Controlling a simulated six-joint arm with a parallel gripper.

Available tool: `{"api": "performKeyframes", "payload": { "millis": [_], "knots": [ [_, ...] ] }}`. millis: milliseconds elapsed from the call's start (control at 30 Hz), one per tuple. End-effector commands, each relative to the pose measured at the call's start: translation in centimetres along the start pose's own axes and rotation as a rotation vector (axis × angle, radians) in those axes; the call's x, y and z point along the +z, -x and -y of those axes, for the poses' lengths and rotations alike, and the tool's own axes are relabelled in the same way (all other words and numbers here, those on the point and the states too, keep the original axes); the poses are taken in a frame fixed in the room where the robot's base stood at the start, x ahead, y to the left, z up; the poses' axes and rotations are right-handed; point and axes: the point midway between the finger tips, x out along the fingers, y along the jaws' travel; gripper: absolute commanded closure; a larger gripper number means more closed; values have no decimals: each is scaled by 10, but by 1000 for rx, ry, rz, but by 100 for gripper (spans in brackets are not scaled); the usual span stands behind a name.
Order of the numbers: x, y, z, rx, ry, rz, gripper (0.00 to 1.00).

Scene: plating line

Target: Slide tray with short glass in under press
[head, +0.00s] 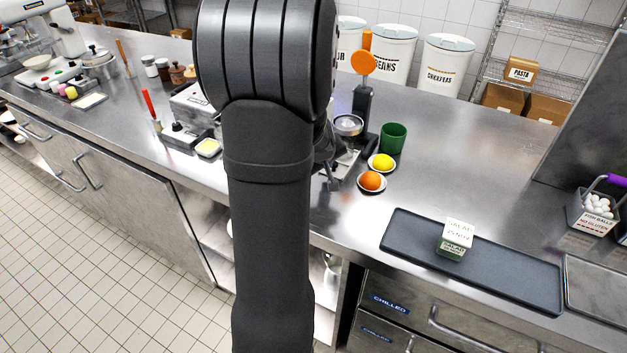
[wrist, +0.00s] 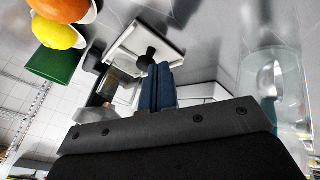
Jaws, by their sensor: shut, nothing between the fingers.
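The press (head: 360,110), a black stand with an orange disc and a metal bowl, stands right of my arm in the head view. A pale tray (head: 347,163) shows partly at its foot, the rest hidden by my arm. In the wrist view a pale-rimmed tray (wrist: 122,47) has a black knob (wrist: 149,51) close to my gripper's fingertips. A clear glass (wrist: 264,75) stands apart on the right there; I cannot tell whether it is the short one. My gripper (wrist: 158,84) is shut and empty near the knob; contact is unclear.
A green cup (head: 393,138), a lemon (head: 382,162) and an orange (head: 371,181) on small dishes stand close right of the press. A long dark tray (head: 500,268) lies farther right. A grey box (head: 192,103) stands left of my arm. The counter behind the dark tray is clear.

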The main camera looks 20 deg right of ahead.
Motion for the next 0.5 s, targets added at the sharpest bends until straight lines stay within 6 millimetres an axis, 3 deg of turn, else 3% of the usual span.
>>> {"api": "performKeyframes", "payload": {
  "millis": [133, 500],
  "knots": [
    [-6, -9, -11, -1, -1, 0, 100],
    [-8, -10, -14, 3, 0, -4, 100]
  ]
}}
